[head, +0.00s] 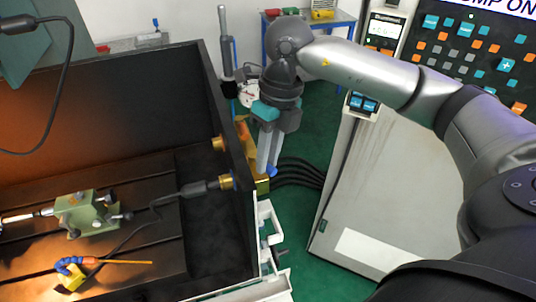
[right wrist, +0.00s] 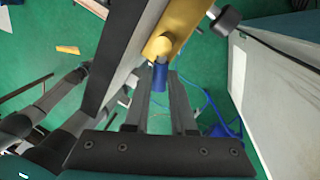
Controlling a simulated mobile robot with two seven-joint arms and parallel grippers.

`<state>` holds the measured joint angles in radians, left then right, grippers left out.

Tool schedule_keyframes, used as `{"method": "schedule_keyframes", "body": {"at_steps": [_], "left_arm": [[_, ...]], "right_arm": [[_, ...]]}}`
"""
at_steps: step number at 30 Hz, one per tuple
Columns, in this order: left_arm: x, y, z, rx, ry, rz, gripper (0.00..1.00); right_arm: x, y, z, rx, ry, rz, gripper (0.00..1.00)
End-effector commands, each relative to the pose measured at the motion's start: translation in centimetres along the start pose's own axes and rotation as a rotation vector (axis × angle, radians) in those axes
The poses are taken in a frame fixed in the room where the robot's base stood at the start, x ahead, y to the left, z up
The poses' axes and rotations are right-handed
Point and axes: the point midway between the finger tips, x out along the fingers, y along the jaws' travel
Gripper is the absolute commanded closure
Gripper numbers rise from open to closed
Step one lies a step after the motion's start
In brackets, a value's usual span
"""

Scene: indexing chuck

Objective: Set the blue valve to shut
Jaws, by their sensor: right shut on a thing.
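The blue valve (head: 272,171) shows as a small blue handle at a brass-yellow block (head: 262,186), outside the right wall of the open machine enclosure. The fingers partly hide the valve in the head view. My left gripper is not in view.
The enclosure's dark wall (head: 240,150) rises just left of my right gripper. A grey control cabinet (head: 375,180) stands to the right. Black hoses (head: 300,172) run between them. A green vise (head: 85,213) sits inside the enclosure. A dial gauge (head: 249,94) is behind the wall.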

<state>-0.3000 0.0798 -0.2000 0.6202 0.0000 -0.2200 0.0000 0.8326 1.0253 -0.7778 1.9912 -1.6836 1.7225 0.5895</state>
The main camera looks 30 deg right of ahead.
Motion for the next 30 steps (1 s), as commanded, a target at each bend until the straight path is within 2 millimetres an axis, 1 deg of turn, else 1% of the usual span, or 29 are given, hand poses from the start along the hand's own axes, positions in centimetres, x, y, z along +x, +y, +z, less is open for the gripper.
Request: {"method": "schedule_keyframes", "body": {"at_steps": [10,13,17,24,30], "left_arm": [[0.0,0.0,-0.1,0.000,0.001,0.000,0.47],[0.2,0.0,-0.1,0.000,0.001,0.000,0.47],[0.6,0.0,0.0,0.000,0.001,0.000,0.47],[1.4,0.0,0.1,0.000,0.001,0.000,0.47],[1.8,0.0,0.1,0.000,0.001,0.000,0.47]], "right_arm": [[0.0,0.0,0.0,0.002,-0.001,0.000,1.00],[0.0,0.1,0.0,0.027,-0.007,0.000,1.00],[0.1,0.4,0.0,0.112,-0.025,-0.001,1.00],[0.3,1.2,0.1,0.311,-0.065,-0.001,1.00],[0.3,1.6,0.2,0.433,-0.089,0.000,1.00]]}}
